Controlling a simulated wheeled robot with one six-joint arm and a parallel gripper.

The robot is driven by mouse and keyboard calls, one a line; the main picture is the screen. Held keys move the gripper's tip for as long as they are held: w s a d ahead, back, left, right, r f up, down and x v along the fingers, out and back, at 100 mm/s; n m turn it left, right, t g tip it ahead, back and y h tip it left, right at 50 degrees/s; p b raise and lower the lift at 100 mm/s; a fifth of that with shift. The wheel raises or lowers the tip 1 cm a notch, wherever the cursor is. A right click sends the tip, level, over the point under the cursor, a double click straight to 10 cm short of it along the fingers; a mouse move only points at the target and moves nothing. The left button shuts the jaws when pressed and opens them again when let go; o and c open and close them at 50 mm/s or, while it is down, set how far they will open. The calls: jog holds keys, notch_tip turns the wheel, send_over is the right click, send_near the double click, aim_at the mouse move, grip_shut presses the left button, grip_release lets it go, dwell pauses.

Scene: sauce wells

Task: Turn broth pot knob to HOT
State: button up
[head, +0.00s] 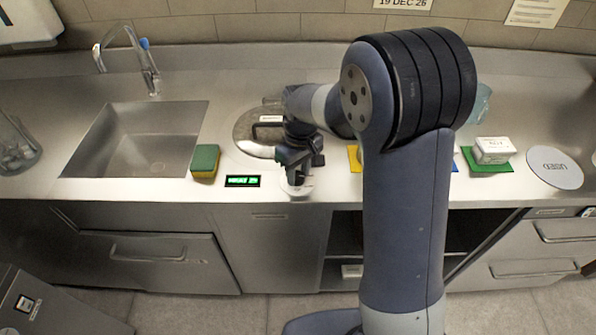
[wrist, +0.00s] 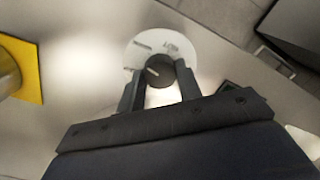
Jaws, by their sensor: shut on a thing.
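The broth pot knob (wrist: 160,72) is a dark round knob with a pale pointer line, on a white dial plate (wrist: 150,48) with small markings too blurred to read. My gripper (wrist: 159,85) is shut on the knob, one finger on each side, in the wrist view. In the head view my gripper (head: 296,180) points down at the counter's front edge, over the white dial plate (head: 297,188), and hides the knob. The lidded pot (head: 250,128) is set in the counter behind, partly covered by my arm. A lit green display (head: 243,181) lies left of the dial.
A green and yellow sponge (head: 205,161) sits left of the display, beside the sink (head: 135,140). A white block (head: 493,150) stands on a green mat (head: 487,167) at right, near a round white disc (head: 555,167). A yellow mat (wrist: 29,67) shows in the wrist view.

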aim_at(300, 177)
jog(key=m, duration=1.1)
jog(key=shift+t, duration=0.3)
jog(key=shift+r+m+b, duration=0.1)
jog(key=shift+m+b, duration=0.2)
jog(key=shift+m, duration=1.7)
jog(key=o, duration=1)
jog(key=shift+s, duration=0.1)
jog(key=shift+c, duration=0.2)
notch_tip(300, 177, up, 11)
jog(key=shift+s+d, duration=0.15)
jog(key=shift+d, duration=0.05)
jog(key=shift+f, duration=0.25)
